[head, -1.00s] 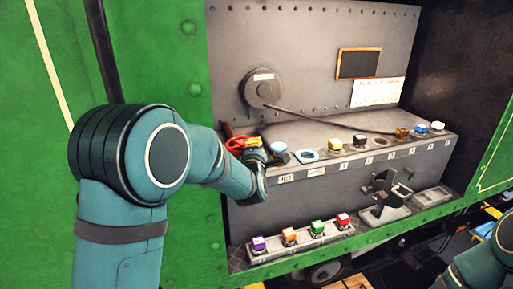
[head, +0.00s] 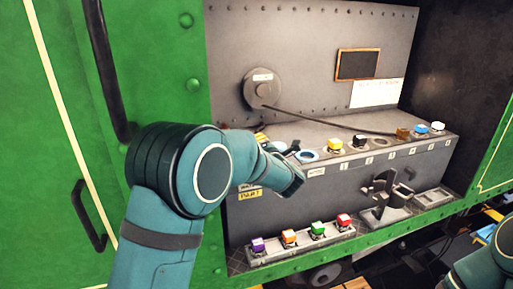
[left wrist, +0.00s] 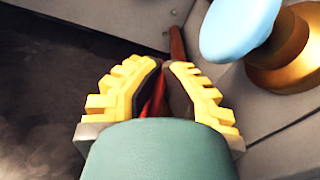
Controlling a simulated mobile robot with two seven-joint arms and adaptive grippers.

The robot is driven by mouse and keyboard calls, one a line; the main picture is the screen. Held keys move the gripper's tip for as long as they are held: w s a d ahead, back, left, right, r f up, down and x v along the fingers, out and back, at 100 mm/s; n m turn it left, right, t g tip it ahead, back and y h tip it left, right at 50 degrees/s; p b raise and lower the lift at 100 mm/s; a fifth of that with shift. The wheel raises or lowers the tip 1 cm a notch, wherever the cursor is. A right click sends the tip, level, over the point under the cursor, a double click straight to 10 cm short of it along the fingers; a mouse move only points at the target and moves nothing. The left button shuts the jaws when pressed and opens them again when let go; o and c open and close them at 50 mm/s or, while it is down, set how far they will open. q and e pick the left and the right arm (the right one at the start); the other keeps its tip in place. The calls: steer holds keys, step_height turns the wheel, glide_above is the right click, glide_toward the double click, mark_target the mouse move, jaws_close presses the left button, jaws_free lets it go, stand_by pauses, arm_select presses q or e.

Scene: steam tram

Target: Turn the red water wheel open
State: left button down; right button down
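The red water wheel (head: 228,126) is almost wholly hidden behind my left arm in the head view; only a sliver of red shows at the left end of the grey ledge. In the left wrist view a red bar of the wheel (left wrist: 154,98) lies between the dark pads of my left gripper (left wrist: 167,72). Its yellow fingers stand close together around the bar, with only a narrow gap. In the head view the left gripper (head: 263,138) is partly covered by its own wrist. My right gripper is out of view; only part of the right arm shows at lower right.
A light blue knob (left wrist: 238,25) on a brass base stands close right of the left fingers. More coloured knobs, such as a yellow one (head: 334,145), line the ledge. A long dark lever (head: 330,119) crosses above them. A rack of coloured cubes (head: 302,240) sits below.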

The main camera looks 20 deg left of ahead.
arm_select(q)
steer(key=shift+w+a+n+g+y, duration=0.1)
steer(key=shift+w+n+g+y, duration=0.15)
steer(key=shift+n+g+y, duration=0.35)
steer(key=shift+w+a+n+g+y, duration=0.1)
steer(key=shift+w+n+g+y, duration=0.1)
steer(key=shift+n+g+y, duration=0.4)
steer(key=shift+r, duration=0.1)
steer(key=c, duration=1)
jaws_free()
steer(key=shift+c, duration=0.2)
steer(key=v, duration=1.2)
steer(key=shift+o, duration=0.2)
steer(key=shift+w, duration=0.1)
